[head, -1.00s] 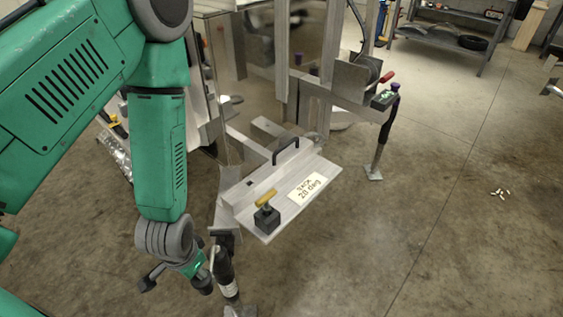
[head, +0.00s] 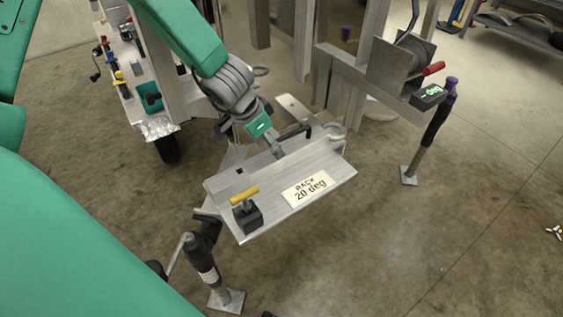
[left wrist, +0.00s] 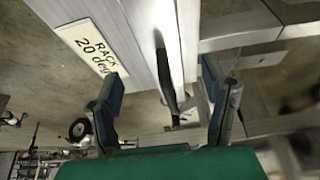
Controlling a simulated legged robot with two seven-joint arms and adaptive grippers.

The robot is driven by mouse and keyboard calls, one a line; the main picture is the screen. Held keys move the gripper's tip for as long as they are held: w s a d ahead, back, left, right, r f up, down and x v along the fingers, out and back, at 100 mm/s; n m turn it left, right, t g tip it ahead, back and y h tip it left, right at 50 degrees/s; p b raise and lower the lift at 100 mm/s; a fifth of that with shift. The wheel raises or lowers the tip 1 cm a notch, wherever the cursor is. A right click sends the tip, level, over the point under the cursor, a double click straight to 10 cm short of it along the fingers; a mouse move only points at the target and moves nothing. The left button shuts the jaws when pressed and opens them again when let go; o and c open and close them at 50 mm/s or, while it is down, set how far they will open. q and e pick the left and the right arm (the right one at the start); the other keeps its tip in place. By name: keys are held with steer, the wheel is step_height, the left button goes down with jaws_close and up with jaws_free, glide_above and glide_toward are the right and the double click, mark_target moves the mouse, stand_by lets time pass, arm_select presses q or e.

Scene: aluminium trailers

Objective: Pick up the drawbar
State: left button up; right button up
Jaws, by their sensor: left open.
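An aluminium bar (head: 262,163) with a black handle, which looks like the drawbar, lies along a tilted plate (head: 335,178) labelled "RACK 20 deg". My left gripper (head: 277,147) is over the bar, close to the black handle (head: 302,130); the arm hides part of it. In the left wrist view the open fingers (left wrist: 162,74) stand on either side of the black handle (left wrist: 167,82), with nothing gripped. Whether a finger touches the handle I cannot tell. The label (left wrist: 92,46) shows at the upper left there. My right gripper is not in view.
A yellow-handled clamp (head: 244,200) on a black block sits at the plate's near left end. Jack stands (head: 205,265) and (head: 428,138) flank the plate. A winch (head: 402,66) with a red grip is behind on the right.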

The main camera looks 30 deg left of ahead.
arm_select(q)
steer(key=shift+x, duration=1)
steer(key=b+x, duration=0.1)
steer(key=x, duration=0.1)
steer(key=w+b+x, duration=0.1)
steer(key=b+x, duration=0.1)
steer(key=x, duration=0.1)
steer(key=shift+a, duration=0.1)
steer(key=shift+r, duration=0.1)
steer(key=shift+c, duration=0.8)
jaws_close()
steer(key=shift+r, duration=0.1)
